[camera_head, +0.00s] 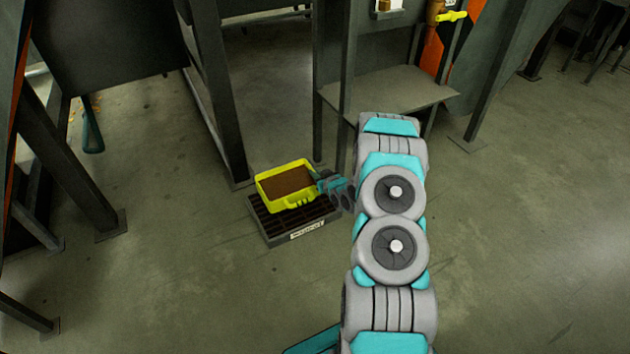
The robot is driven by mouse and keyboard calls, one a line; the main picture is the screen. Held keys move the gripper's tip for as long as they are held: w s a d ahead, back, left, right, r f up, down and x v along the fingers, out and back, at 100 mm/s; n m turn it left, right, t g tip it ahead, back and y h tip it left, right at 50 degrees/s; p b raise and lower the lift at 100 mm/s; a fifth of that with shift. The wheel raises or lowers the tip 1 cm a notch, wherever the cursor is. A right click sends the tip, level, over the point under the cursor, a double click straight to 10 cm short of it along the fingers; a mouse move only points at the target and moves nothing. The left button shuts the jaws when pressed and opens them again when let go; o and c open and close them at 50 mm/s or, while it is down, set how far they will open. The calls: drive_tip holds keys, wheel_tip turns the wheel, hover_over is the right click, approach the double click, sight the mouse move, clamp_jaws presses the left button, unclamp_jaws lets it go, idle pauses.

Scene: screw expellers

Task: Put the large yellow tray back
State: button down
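The large yellow tray (262,191) holds brown material and is at the left of centre, at or just above a dark slatted floor stand (268,229). I cannot tell whether the tray rests on the stand or hangs slightly above it. The stand has a white label on its front edge. My gripper (322,183) is at the tray's right side, at or very close to its rim. The fingers are small and partly hidden, so I cannot see whether they grip the tray.
Dark machine legs stand behind the tray, and one (222,110) comes down close to the stand. A grey shelf (390,90) is behind my arm. A yellow handle (452,16) is at the upper right. Open concrete floor lies in front and to the right.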

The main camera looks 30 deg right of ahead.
sight(309, 176)
drive_tip(key=shift+f, duration=1.55)
drive_tip(key=shift+f, duration=0.1)
drive_tip(key=c, duration=1)
unclamp_jaws()
drive_tip(key=shift+c, duration=0.2)
